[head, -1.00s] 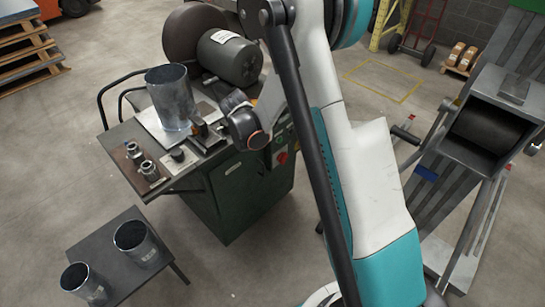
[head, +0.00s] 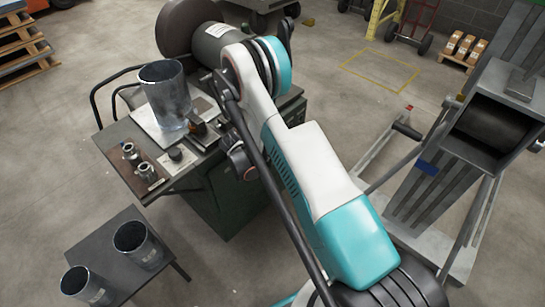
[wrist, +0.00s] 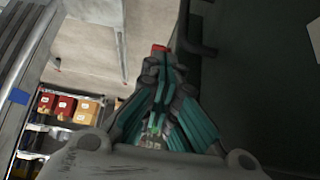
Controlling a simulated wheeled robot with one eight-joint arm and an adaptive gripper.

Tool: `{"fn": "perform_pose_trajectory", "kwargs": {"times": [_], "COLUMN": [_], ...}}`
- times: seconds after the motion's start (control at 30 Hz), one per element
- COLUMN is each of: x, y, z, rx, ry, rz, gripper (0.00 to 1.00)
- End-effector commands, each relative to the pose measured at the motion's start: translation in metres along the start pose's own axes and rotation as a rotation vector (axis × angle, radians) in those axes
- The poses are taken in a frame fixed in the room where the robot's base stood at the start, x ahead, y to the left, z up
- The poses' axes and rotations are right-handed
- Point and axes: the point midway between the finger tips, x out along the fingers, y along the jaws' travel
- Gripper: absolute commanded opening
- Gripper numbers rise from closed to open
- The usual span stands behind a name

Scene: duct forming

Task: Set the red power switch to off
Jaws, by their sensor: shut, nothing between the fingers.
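The machine's dark green cabinet (head: 228,205) stands in the middle of the head view. My arm covers the part of its front where the red switch showed earlier. In the wrist view, the dark cabinet side (wrist: 265,90) fills the right. A small red piece (wrist: 158,47) shows just past my fingertips, beside the cabinet's edge; it looks like the red switch, but its setting cannot be read. My gripper (wrist: 162,62) is shut with nothing between the fingers, close to the red piece; I cannot tell whether they touch. The gripper is hidden in the head view.
A metal cylinder (head: 165,95) and small fittings (head: 147,172) sit on the machine's top. Two cylinders stand on a low table (head: 105,240) at lower left. Another machine (head: 440,165) is at right. A dark handle (wrist: 197,42) sticks out near my fingers.

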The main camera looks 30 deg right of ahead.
Motion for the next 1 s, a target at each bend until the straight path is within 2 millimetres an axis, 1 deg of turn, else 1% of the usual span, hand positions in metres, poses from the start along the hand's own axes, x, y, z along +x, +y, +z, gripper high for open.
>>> {"fn": "perform_pose_trajectory", "kwargs": {"times": [0.17, 0.4, 0.53, 0.7, 1.0], "x": [0.024, 0.067, 0.084, 0.095, 0.097], "y": [0.001, 0.0, 0.0, 0.0, 0.0], "z": [0.002, 0.002, 0.002, 0.0, 0.0], "rx": [0.002, 0.003, 0.001, 0.001, 0.0], "ry": [-0.001, -0.001, -0.001, -0.001, -0.001], "rz": [0.002, 0.001, 0.001, 0.0, 0.0], "gripper": [0.0, 0.0, 0.0, 0.0, 0.0]}}
